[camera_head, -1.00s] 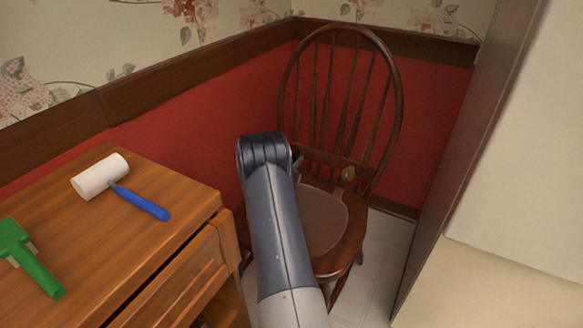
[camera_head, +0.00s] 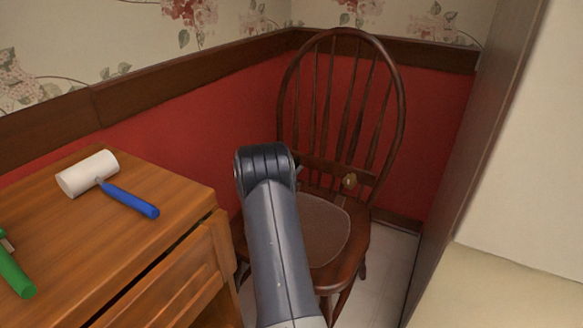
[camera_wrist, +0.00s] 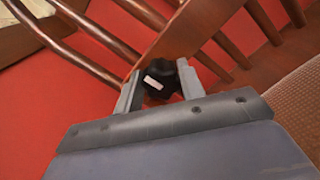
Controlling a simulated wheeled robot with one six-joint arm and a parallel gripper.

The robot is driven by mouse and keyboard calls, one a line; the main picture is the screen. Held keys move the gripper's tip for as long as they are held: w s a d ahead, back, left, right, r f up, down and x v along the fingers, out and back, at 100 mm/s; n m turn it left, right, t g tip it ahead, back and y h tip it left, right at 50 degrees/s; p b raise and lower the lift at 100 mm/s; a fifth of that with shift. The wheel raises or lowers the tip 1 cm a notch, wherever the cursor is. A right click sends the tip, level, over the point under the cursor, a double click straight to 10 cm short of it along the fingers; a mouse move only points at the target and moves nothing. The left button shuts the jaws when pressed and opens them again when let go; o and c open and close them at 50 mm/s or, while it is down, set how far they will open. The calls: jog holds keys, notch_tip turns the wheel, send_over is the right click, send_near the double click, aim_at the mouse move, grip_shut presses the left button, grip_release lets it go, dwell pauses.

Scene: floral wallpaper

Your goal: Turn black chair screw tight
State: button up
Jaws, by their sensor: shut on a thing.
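The black chair screw (camera_wrist: 161,79) is a dark knob with a small white mark, seen in the wrist view against the chair's back crosspiece. My gripper (camera_wrist: 157,88) has its two grey fingers on either side of the knob, shut on it. The wooden chair (camera_head: 401,112) stands in the corner, with a rounded spindle back and a padded seat. In the head view my arm hides the gripper and the screw. A small brass-coloured knob (camera_head: 349,181) shows on the crosspiece to the right of my arm.
A wooden cabinet (camera_head: 150,250) stands at the left. On it lie a mallet with a white head (camera_head: 88,174) and blue handle, and a green-handled tool (camera_head: 14,274) cut by the frame edge. A dark panel edge (camera_head: 465,150) stands close at the chair's right.

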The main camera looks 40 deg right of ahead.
jog(key=o, duration=1)
jog(key=p+v, duration=0.2)
jog(key=v, duration=0.5)
jog(key=shift+s+a, duration=0.1)
jog(key=shift+a, duration=0.15)
jog(key=shift+d, duration=0.15)
jog(key=b+x, duration=0.1)
jog(key=x, duration=0.6)
jog(key=shift+d+r+b, duration=0.1)
jog(key=shift+d+b, duration=0.1)
jog(key=shift+b, duration=0.15)
jog(key=shift+a+n+p, duration=0.1)
jog(key=shift+n+p, duration=0.2)
jog(key=shift+p, duration=0.2)
jog(key=shift+n+p, duration=0.3)
jog(key=shift+p, duration=0.1)
